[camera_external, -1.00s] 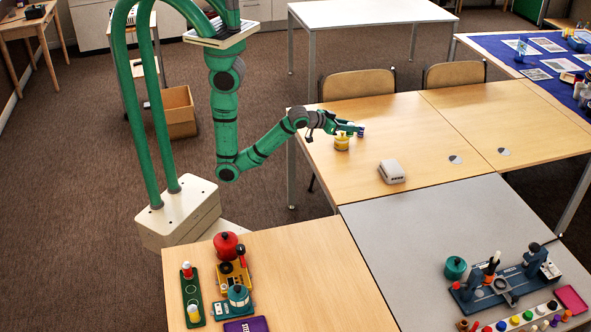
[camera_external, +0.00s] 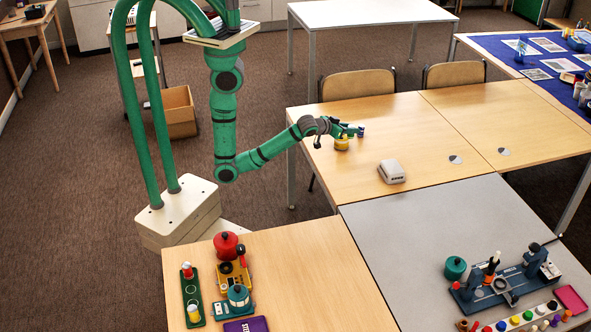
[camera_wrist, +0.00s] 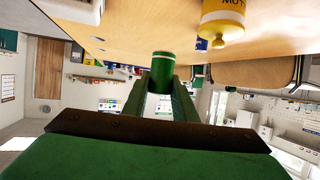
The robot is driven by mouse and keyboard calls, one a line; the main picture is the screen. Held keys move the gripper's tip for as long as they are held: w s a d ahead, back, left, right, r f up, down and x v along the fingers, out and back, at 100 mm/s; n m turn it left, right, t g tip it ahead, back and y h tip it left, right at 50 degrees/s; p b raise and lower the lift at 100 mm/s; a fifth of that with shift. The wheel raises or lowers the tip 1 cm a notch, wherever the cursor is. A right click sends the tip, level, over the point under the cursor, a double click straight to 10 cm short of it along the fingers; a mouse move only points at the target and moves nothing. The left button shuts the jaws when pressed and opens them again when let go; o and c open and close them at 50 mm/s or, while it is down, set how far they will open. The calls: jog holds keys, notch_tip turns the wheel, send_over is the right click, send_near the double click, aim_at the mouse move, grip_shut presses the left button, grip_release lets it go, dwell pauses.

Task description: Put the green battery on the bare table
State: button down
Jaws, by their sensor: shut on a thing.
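The green battery (camera_wrist: 162,62) is a small dark-green cylinder with a pale ring, held between the fingers of my gripper (camera_wrist: 163,78) in the wrist view. That view is upside down. In the external view my gripper (camera_external: 350,130) is over the wooden table (camera_external: 430,145), beside the yellow jar. The battery is too small to make out clearly there. I cannot tell whether it touches the tabletop.
A yellow mustard jar (camera_wrist: 222,22) stands close to my gripper; it also shows in the external view (camera_external: 342,144). A small blue item (camera_external: 361,131) is just beyond the fingers. A white-grey device (camera_external: 391,172) lies nearer the front. The table's right half is largely clear.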

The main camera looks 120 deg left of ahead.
jog(key=w+a+f, duration=0.6)
jog(key=f, duration=0.1)
jog(key=shift+w+a+f, duration=0.1)
jog(key=shift+w+a, duration=0.1)
jog(key=shift+w, duration=0.2)
jog(key=shift+w+a+f, duration=0.35)
jog(key=shift+f, duration=1.7)
jog(key=shift+f, duration=0.1)
jog(key=c, duration=1.4)
grip_release()
jog(key=shift+c, duration=0.2)
